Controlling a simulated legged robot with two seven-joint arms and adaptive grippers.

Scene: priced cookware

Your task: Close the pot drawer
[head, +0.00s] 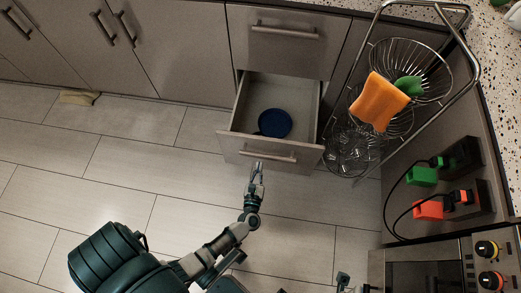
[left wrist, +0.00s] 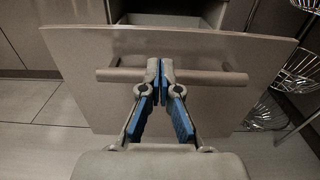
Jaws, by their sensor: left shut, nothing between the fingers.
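The pot drawer (head: 269,154) is pulled out from the lower cabinet, and a round blue pot or lid (head: 275,123) lies inside it. Its front carries a horizontal bar handle (head: 267,156), which also shows in the left wrist view (left wrist: 215,77). My left gripper (head: 257,166) is shut and empty, its fingertips pointing at the drawer front near the middle of the handle. In the left wrist view the closed fingers (left wrist: 160,72) cover the handle's middle; I cannot tell whether they touch it. At the bottom of the head view, a small part of what may be my right gripper (head: 342,281) shows.
A closed drawer (head: 285,40) sits above the open one. A wire basket rack (head: 355,150) with an orange cloth (head: 381,101) stands right of the drawer. Plugs and cables (head: 425,210) are at the right. A beige object (head: 78,98) lies by the left cabinets. The floor left of the drawer is clear.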

